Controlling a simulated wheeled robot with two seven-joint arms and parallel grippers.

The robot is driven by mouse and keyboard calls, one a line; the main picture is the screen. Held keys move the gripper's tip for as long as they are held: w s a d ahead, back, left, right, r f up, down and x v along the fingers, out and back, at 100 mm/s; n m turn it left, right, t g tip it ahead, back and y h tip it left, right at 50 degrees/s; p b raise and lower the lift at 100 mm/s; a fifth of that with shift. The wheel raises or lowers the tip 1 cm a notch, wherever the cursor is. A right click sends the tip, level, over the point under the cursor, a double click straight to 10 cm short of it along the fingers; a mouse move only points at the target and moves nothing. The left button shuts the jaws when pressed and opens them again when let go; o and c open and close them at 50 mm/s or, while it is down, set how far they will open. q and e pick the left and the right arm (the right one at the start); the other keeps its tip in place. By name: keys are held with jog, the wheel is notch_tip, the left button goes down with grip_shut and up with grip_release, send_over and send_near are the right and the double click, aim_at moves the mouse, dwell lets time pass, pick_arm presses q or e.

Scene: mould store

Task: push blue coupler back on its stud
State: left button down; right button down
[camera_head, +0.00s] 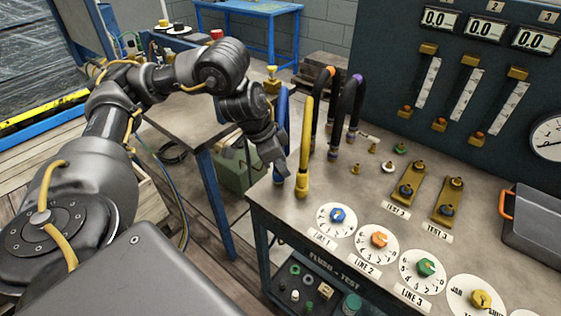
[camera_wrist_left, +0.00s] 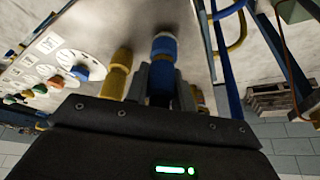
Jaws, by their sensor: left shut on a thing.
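The blue coupler (camera_head: 279,179) is at the bench's left edge, at the lower end of a blue hose (camera_head: 283,103), beside the yellow coupler (camera_head: 302,186). My left gripper (camera_head: 281,165) comes in from the left and is shut on the blue coupler. In the left wrist view the blue coupler (camera_wrist_left: 164,46) stands between my left gripper's fingers (camera_wrist_left: 163,82), with its blue collar toward the bench top. The yellow coupler (camera_wrist_left: 119,62) is close beside one finger. The stud is hidden, so how far the coupler sits on it cannot be told. My right gripper is not in view.
The yellow hose (camera_head: 306,130) rises right next to the gripper. Dark hoses with orange and purple bands (camera_head: 343,105) stand behind. Dials with knobs (camera_head: 337,216) line the bench front. A grey tray (camera_head: 535,232) is at the right.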

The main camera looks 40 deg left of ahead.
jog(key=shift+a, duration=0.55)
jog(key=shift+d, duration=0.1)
pick_arm(q)
jog(key=shift+f, duration=0.1)
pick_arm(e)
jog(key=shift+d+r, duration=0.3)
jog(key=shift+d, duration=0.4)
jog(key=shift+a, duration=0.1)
